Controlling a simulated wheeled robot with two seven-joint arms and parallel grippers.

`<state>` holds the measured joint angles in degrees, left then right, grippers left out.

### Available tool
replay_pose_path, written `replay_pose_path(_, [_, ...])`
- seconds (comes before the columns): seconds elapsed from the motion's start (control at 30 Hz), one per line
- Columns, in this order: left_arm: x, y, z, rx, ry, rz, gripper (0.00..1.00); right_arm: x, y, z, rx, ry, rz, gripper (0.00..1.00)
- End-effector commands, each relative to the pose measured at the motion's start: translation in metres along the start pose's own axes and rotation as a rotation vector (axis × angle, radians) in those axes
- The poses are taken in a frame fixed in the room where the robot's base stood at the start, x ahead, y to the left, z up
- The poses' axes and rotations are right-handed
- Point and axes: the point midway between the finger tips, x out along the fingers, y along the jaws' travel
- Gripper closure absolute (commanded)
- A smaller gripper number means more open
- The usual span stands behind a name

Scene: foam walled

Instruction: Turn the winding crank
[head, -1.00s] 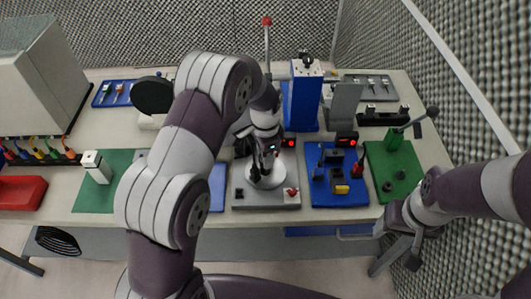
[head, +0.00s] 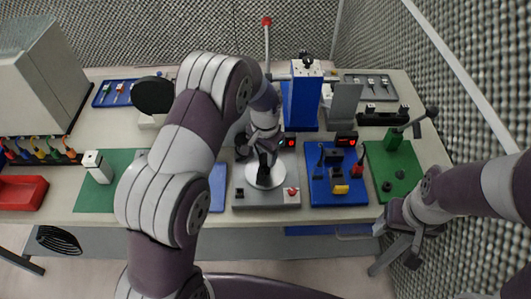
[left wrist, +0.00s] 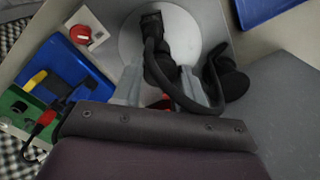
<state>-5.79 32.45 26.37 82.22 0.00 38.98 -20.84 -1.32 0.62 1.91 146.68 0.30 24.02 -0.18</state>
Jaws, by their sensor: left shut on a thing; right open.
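A grey winding unit (head: 240,198) with a white disc (head: 256,183) sits at the front middle of the table. In the left wrist view the disc (left wrist: 185,25) carries a black crank part (left wrist: 155,55). My left gripper (head: 265,168) is over the disc; its pale fingers (left wrist: 163,90) are shut on the black crank part. The fingers and wrist partly hide the crank, so its exact angle is unclear. My right gripper (head: 394,247) is open and empty, off the table's front right edge.
A red knob (head: 291,191) is on the unit's front right corner. A blue fixture (head: 345,198) and a green board (head: 407,177) stand to the right. A tall blue press (head: 305,100) is behind.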

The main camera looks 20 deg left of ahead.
Motion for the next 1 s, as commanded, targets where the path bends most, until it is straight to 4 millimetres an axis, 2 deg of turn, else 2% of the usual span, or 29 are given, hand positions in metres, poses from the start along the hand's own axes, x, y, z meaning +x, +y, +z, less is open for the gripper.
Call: replay_pose_path(1.0, [-0.0021, -0.0009, -0.0017, -0.507, 0.006, -0.001, 0.88, -0.0042, 0.0000, -0.0005, 0.000, 0.000, 0.000, 0.33])
